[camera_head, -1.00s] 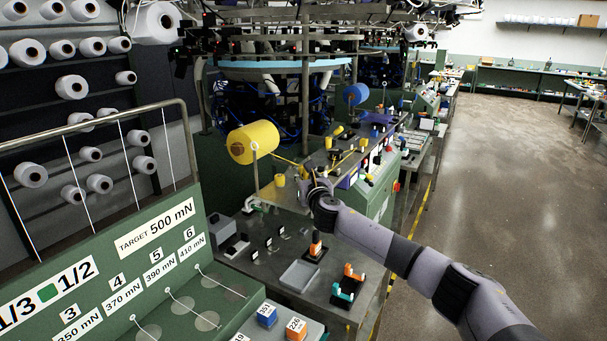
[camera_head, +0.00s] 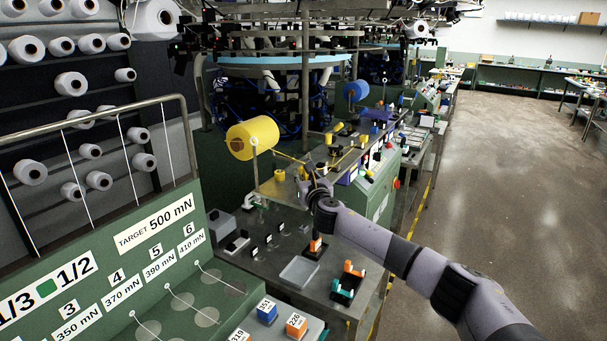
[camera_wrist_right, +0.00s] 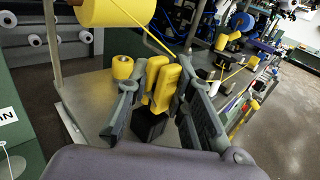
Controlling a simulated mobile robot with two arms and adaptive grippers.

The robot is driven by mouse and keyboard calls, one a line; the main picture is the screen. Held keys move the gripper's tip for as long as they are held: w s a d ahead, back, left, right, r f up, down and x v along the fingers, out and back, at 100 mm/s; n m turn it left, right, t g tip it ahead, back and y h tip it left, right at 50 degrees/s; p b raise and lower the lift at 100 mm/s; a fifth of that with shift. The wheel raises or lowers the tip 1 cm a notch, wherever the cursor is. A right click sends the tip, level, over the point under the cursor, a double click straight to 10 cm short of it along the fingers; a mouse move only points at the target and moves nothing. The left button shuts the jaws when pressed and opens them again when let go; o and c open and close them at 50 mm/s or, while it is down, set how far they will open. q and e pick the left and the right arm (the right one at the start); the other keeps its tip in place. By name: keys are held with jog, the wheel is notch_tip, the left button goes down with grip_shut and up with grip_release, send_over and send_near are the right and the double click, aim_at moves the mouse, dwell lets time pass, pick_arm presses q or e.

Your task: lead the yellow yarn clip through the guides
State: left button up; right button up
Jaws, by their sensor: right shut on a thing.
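The yellow yarn clip (camera_wrist_right: 160,84) is a blocky yellow piece in the right wrist view, between the two fingers of my right gripper (camera_wrist_right: 158,100). The gripper is shut on it, above a black block (camera_wrist_right: 150,126). In the head view my right gripper (camera_head: 312,180) is over the metal shelf and mostly hides the clip. The large yellow yarn spool (camera_head: 253,139) is to its left, and a yellow yarn line (camera_head: 290,158) runs from the spool's side toward the gripper. The guides are too small to tell apart with certainty. My left gripper is not in view.
A blue spool (camera_head: 355,91) and several small coloured parts are behind. A grey tray (camera_head: 299,272) and an orange-and-teal holder (camera_head: 348,280) are on the lower table. A green tension board (camera_head: 120,265) fills the lower left.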

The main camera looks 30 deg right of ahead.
jog(key=o, duration=1)
jog(key=shift+o, duration=0.2)
jog(key=shift+s, duration=0.1)
jog(key=v, duration=1.2)
